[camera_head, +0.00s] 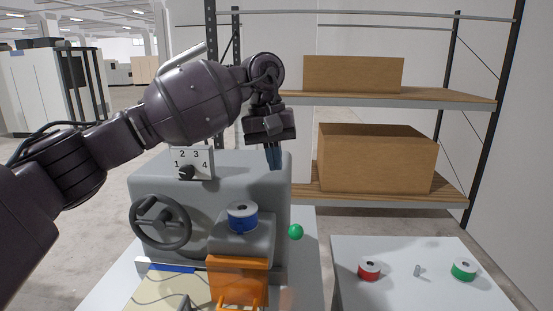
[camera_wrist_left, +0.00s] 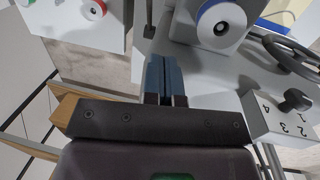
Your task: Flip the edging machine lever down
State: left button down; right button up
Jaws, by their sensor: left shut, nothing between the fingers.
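The grey edging machine (camera_head: 215,165) stands on a white table in the head view. It has a numbered dial (camera_head: 186,172), a dark handwheel (camera_head: 162,222) and an orange front part (camera_head: 238,282). A green ball (camera_head: 295,232) sits at its right side; it looks like a lever knob, but the lever's arm cannot be made out. My left gripper (camera_head: 274,158) is shut and empty, fingers pointing down by the machine's upper right edge, above the ball and apart from it. Its closed blue fingers show in the left wrist view (camera_wrist_left: 163,70). My right gripper is not in view.
A blue spool (camera_head: 242,216) sits on the machine. A side table (camera_head: 400,257) to the right holds a red spool (camera_head: 369,268), a green spool (camera_head: 463,269) and a small grey piece (camera_head: 418,271). Shelves with boxes (camera_head: 375,160) stand behind. A gap separates the tables.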

aim_at(296, 232)
pick_arm(q)
jog(key=s+d+f+p, duration=0.2)
jog(key=s+d+f, duration=0.1)
jog(key=f, duration=0.6)
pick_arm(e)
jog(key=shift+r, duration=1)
pick_arm(q)
jog(key=shift+s+f+b, duration=0.1)
jog(key=shift+f+b, duration=0.1)
jog(key=shift+b, duration=0.1)
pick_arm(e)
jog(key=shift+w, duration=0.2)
